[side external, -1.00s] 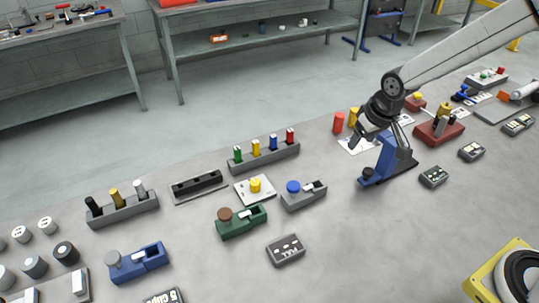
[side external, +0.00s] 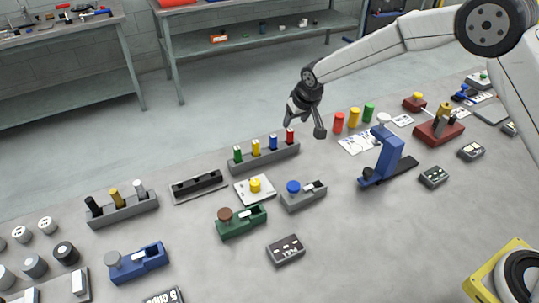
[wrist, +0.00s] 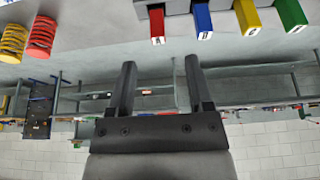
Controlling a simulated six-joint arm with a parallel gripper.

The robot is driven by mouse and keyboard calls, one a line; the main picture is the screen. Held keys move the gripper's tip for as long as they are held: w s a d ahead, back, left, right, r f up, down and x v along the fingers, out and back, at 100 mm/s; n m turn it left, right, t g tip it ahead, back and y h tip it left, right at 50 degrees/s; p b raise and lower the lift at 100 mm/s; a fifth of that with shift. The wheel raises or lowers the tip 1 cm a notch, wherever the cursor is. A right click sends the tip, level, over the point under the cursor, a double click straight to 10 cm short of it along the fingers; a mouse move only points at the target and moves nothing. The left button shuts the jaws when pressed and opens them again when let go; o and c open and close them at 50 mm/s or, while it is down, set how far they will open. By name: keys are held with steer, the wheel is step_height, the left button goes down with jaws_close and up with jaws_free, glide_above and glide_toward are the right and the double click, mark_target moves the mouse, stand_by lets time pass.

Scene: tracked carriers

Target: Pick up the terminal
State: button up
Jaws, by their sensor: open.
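A grey rack (side external: 264,158) on the table holds four upright terminals: green (side external: 238,153), yellow (side external: 256,147), blue (side external: 273,143) and red (side external: 290,136). Which one the task means cannot be told. In the wrist view the red (wrist: 157,26), blue (wrist: 203,22), yellow (wrist: 247,18) and green (wrist: 291,15) terminals hang from the top edge. My gripper (side external: 306,126) is open and empty, above the table near the red end of the rack. In the wrist view my gripper (wrist: 160,64) has its fingers apart, with the red terminal beyond the gap and not touched.
Red (side external: 338,122), yellow (side external: 354,117) and green (side external: 369,112) cylinders stand right of the rack. A tall blue fixture (side external: 388,158) stands further right. A blue-buttoned grey block (side external: 304,198) and a yellow-knobbed plate (side external: 256,188) lie in front.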

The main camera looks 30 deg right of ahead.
mark_target(291, 131)
steer(key=shift+f, duration=0.1)
steer(key=shift+x, duration=1.25)
steer(key=shift+f, duration=0.1)
steer(key=shift+x, duration=2.5)
steer(key=shift+d, duration=0.15)
jaws_close()
